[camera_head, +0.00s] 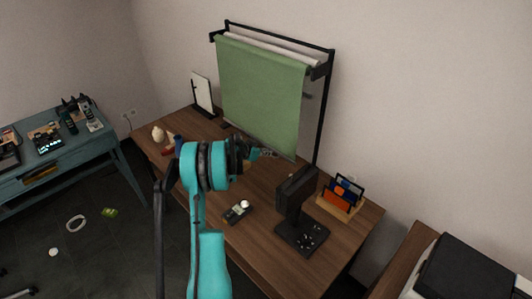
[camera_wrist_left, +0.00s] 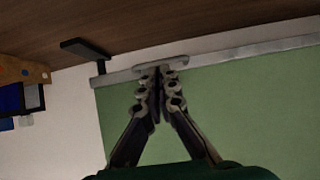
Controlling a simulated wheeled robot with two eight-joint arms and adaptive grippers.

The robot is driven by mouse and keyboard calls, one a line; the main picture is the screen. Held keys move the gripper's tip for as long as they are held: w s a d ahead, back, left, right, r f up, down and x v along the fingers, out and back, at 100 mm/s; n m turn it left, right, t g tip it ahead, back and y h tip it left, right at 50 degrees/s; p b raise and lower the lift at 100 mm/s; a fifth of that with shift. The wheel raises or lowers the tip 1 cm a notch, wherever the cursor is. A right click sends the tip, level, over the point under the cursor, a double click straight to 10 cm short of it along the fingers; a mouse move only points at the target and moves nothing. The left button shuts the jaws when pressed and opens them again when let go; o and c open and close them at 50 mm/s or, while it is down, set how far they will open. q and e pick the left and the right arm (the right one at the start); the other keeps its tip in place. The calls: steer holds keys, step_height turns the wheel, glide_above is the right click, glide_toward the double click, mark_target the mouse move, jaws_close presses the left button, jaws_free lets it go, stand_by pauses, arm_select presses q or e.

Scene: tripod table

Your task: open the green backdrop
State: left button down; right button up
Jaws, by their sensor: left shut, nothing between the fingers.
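The green backdrop (camera_head: 260,95) hangs unrolled from a black frame (camera_head: 282,42) on the wooden table, its lower edge a little above the tabletop. My left gripper (camera_head: 266,152) is in front of its lower edge, partly hidden by my own teal arm. In the left wrist view, which looks upside down, the green cloth (camera_wrist_left: 245,115) ends in a grey bottom bar (camera_wrist_left: 230,52) with a pale tab. My left gripper (camera_wrist_left: 158,75) is shut with its tips at this tab, holding nothing; I cannot tell whether they touch it. My right gripper is not in view.
The wooden table (camera_head: 265,210) also carries a black stand (camera_head: 297,205), a file holder with folders (camera_head: 342,196), a small dark device (camera_head: 238,212) and a white panel (camera_head: 203,92). A teal desk (camera_head: 90,145) stands at the left. The wall is close behind.

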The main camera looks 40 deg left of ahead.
arm_select(q)
step_height(320, 180, down, 5)
steer(key=b, duration=0.3)
steer(key=shift+r, duration=0.3)
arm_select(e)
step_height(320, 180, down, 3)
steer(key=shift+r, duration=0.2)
